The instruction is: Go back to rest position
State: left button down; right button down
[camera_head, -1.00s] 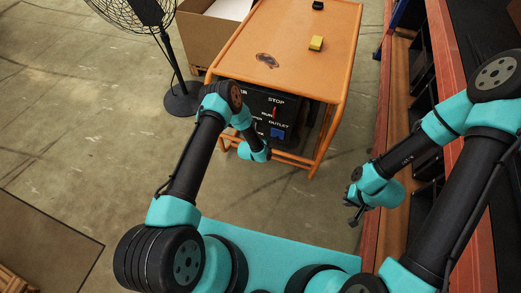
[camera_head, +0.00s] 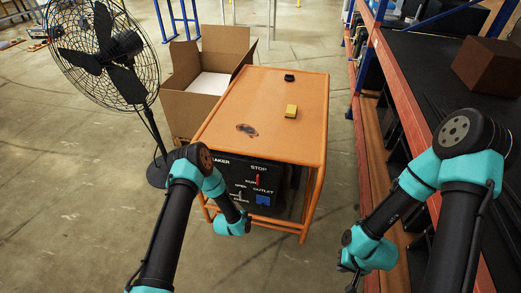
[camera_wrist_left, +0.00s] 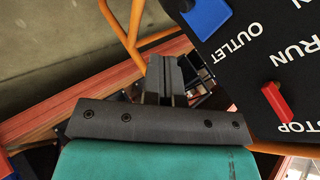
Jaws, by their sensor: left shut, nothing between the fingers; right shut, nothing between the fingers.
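My left gripper (camera_wrist_left: 166,78) is shut and empty in the left wrist view, beside the black control panel (camera_wrist_left: 262,60). My left wrist (camera_head: 232,224) hangs in front of the panel's lower left in the head view; the fingers are hard to make out there. My right gripper (camera_head: 352,283) is shut and empty at the lower right of the head view, pointing down, apart from the cart. The panel carries a red switch (camera_wrist_left: 276,102) and a blue outlet (camera_wrist_left: 206,14). Neither gripper is seen holding anything.
A fan (camera_head: 103,50) and an open cardboard box (camera_head: 205,80) stand behind left. A red-edged shelf (camera_head: 400,85) runs along the right.

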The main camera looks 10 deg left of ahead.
pick_arm(q)
jog(key=shift+r, duration=0.1)
jog(key=s+a+r+n+g, duration=0.3)
jog(key=s+r+n, duration=0.7)
jog(key=s, duration=0.2)
jog(key=s+a+r+n+g+y, duration=0.1)
jog(key=s+a+r+n+g, duration=0.2)
jog(key=s+r+n, duration=0.7)
jog(key=shift+s+a+n+g, duration=0.3)
jog(key=shift+s+g, duration=0.2)
jog(key=shift+s, duration=0.45)
